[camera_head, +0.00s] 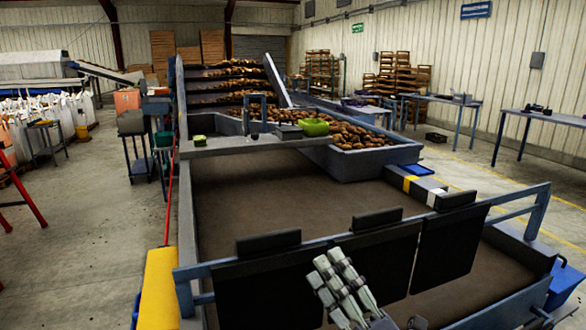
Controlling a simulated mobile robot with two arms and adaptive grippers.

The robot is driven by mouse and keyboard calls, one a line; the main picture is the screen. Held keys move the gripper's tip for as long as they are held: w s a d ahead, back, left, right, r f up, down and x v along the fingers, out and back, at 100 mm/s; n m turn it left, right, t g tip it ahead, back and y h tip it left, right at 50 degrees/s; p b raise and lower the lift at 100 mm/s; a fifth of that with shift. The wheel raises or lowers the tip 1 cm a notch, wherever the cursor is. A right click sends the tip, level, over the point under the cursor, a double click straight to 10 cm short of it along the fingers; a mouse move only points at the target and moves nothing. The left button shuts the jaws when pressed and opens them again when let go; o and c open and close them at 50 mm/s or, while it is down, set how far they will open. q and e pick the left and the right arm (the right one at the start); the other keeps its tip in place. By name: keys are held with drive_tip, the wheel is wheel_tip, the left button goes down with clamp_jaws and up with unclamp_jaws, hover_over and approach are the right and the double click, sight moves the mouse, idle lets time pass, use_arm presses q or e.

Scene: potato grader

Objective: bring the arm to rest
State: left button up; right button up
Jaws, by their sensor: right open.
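My right gripper (336,275) shows at the bottom middle of the head view, with pale grey fingers pointing up and away. It is open, and nothing shows between its fingers. It appears in front of the black flaps (372,261) at the near end of the grader; whether it touches them I cannot tell. The rest of my right arm is mostly cut off by the bottom edge. My left gripper is not in view.
Beyond the flaps lies an empty brown belt (280,200). Potatoes (355,132) fill a side trough at the back. A blue rail (537,212) and a blue bin (565,284) are at right.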

drive_tip(key=w+d+f+m+h, duration=0.2)
drive_tip(key=d+f+m+h, duration=0.85)
drive_tip(key=m, duration=0.35)
drive_tip(key=s+d+f+m+g+h, duration=0.2)
drive_tip(key=s+f+m+g, duration=0.15)
drive_tip(key=f, duration=0.35)
drive_tip(key=s+d+f+m+g+h, duration=0.2)
drive_tip(key=s+d+f+m+g, duration=0.15)
drive_tip(key=f, duration=0.35)
drive_tip(key=s+a+f+m+g+y, duration=0.15)
drive_tip(key=s+f+g, duration=0.35)
drive_tip(key=s, duration=0.5)
drive_tip(key=s+f+m+g, duration=0.3)
drive_tip(key=s+f+g, duration=0.1)
drive_tip(key=s+f, duration=0.4)
drive_tip(key=s+f+g, duration=0.1)
drive_tip(key=s+f, duration=0.1)
drive_tip(key=f, duration=1.1)
drive_tip(key=s+f, duration=0.2)
drive_tip(key=f, duration=1.1)
drive_tip(key=s+d+f+g, duration=0.1)
drive_tip(key=s+d+f, duration=0.2)
drive_tip(key=s+f, duration=1.1)
drive_tip(key=shift+s+f+n, duration=0.15)
drive_tip(key=shift+s+n, duration=0.2)
drive_tip(key=shift+s, duration=0.45)
